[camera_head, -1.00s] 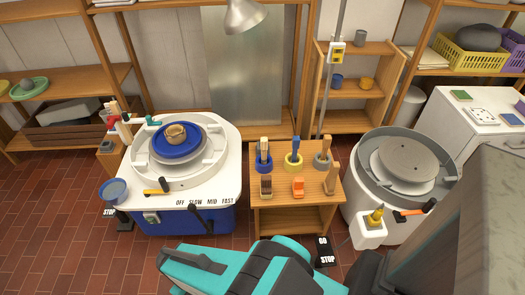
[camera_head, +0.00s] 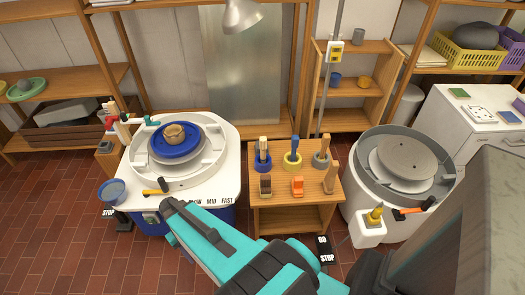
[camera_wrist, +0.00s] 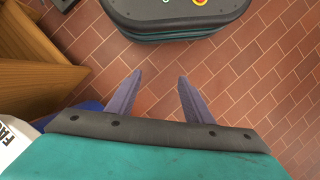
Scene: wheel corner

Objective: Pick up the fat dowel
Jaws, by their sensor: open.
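Wooden stick-like pieces stand in the blue cup (camera_head: 263,163) and the grey cup (camera_head: 322,161) on the small wooden table (camera_head: 256,223). A blue-handled tool stands in the yellow cup (camera_head: 293,161). More pieces stand along the table's front, including a tan wooden one (camera_head: 331,178). I cannot tell which piece is the fat dowel. My gripper (camera_wrist: 159,78) is open and empty, its two grey fingers apart above the tiled floor in the wrist view. In the head view my arm's end is in front of the left wheel; the fingers cannot be made out there.
The left potter's wheel (camera_head: 222,152) bears a blue disc (camera_head: 190,142) and a tan bowl (camera_head: 174,132). A grey wheel (camera_head: 360,185) stands right of the table. Open red-tiled floor (camera_head: 60,220) lies at the left.

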